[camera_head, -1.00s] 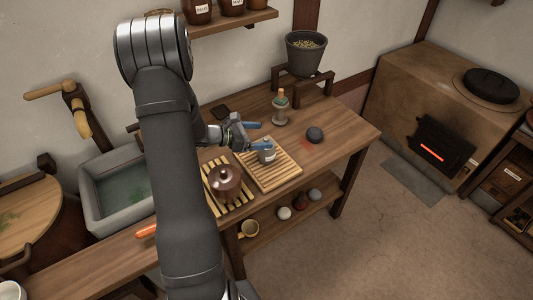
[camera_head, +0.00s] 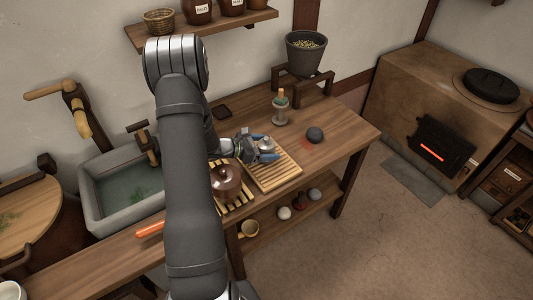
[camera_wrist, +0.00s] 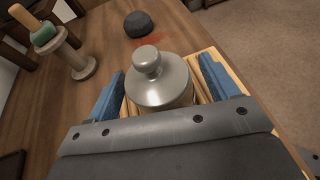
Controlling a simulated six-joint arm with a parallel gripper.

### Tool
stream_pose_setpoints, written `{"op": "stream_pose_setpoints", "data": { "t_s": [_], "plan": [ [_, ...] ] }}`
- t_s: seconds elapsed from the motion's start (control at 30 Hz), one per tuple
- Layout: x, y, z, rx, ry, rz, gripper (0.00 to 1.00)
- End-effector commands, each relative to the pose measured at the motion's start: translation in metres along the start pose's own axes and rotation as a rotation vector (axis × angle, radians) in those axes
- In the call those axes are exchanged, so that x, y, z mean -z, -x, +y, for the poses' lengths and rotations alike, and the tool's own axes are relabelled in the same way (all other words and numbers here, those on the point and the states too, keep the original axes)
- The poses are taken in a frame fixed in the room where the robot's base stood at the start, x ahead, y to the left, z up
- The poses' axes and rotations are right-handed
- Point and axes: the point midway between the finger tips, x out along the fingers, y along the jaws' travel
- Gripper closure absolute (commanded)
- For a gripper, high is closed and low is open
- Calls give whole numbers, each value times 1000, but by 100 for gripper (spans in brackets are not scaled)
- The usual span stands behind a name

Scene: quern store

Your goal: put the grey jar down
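The grey jar (camera_head: 266,145), with a round knob on its lid, appears to stand upright on the pale slatted board (camera_head: 285,175). In the wrist view the jar (camera_wrist: 160,82) sits between the two blue fingers of my gripper (camera_wrist: 160,95). The gripper is open around it, with slats showing in narrow gaps beside the jar. In the head view my gripper (camera_head: 264,147) reaches in from the left, and its near finger hides the jar's lower body. The jar's base is hidden in both views.
A brown lidded pot (camera_head: 226,178) stands on another slatted rack just left of the board. A dark round lump (camera_head: 314,135) and a spindle-like stand with a green-topped tool (camera_head: 281,108) are behind. The bench's right end is clear.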

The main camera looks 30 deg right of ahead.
Motion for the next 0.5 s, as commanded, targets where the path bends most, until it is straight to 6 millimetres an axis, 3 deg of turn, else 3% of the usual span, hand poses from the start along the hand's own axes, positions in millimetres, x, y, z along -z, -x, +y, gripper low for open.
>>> {"op": "stream_pose_setpoints", "data": {
  "t_s": [0.03,0.3,0.5],
  "plan": [
    [0,0,0,0,0,0,31],
    [-1,0,0,0,-1,-1,81],
    [-1,0,0,0,-1,-1,81]
  ]
}}
